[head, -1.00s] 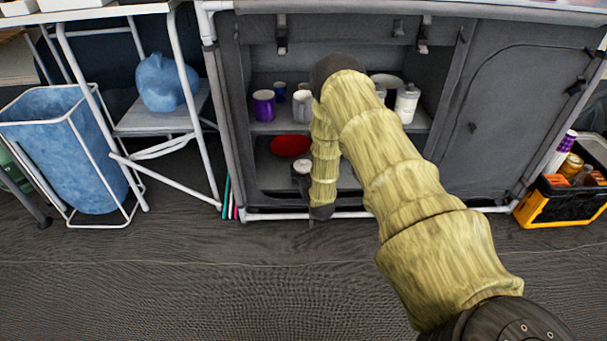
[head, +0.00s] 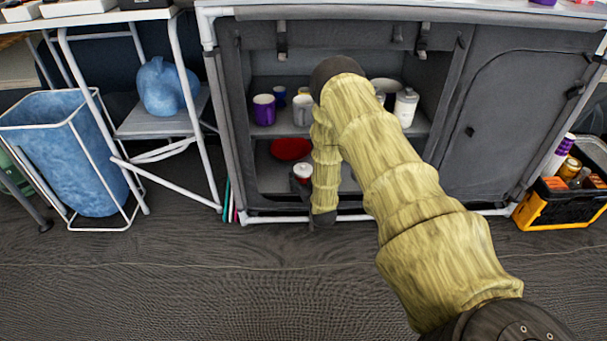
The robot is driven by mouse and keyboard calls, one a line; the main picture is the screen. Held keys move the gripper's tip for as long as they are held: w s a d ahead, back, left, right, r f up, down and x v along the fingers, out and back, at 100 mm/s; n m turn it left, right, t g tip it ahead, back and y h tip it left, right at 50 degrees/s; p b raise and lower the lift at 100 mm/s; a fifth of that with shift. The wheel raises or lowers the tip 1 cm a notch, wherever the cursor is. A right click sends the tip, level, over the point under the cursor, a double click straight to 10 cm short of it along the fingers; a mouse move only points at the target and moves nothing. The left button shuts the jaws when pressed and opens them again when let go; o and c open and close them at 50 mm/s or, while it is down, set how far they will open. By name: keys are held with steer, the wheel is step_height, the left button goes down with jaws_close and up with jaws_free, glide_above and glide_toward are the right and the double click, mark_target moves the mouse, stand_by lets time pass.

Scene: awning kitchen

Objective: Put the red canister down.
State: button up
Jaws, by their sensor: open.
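My gripper (head: 300,183) is a small dark shape right at the canister, partly hidden by my own arm. Its jaws are open; I cannot tell whether they touch the canister.
A red dish (head: 291,149) lies behind the canister on the lower shelf. The upper shelf holds a purple mug (head: 264,109), a grey mug (head: 302,110) and a white jar (head: 405,107). The cabinet's front rail (head: 275,218) runs below. Free shelf shows to the left.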

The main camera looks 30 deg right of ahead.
steer(key=p+v, duration=0.4)
steer(key=v, duration=0.6)
steer(key=s+a+f+n+g+y, duration=0.15)
steer(key=s+a+f+g, duration=0.25)
steer(key=s+a, duration=0.55)
steer(key=s+a+f+g+y, duration=0.2)
steer(key=s+a+f+g, duration=0.25)
steer(key=s+a, duration=0.45)
steer(key=s+a+r+g, duration=0.1)
steer(key=s+a+g, duration=0.2)
steer(key=s, duration=0.8)
steer(key=s+a+r+n+g+y, duration=0.1)
steer(key=s+a+r+g, duration=0.1)
steer(key=s, duration=1)
steer(key=shift+a+g, duration=0.7)
steer(key=shift+g, duration=0.25)
steer(key=shift+r+n+y, duration=0.1)
steer(key=shift+n+y, duration=0.15)
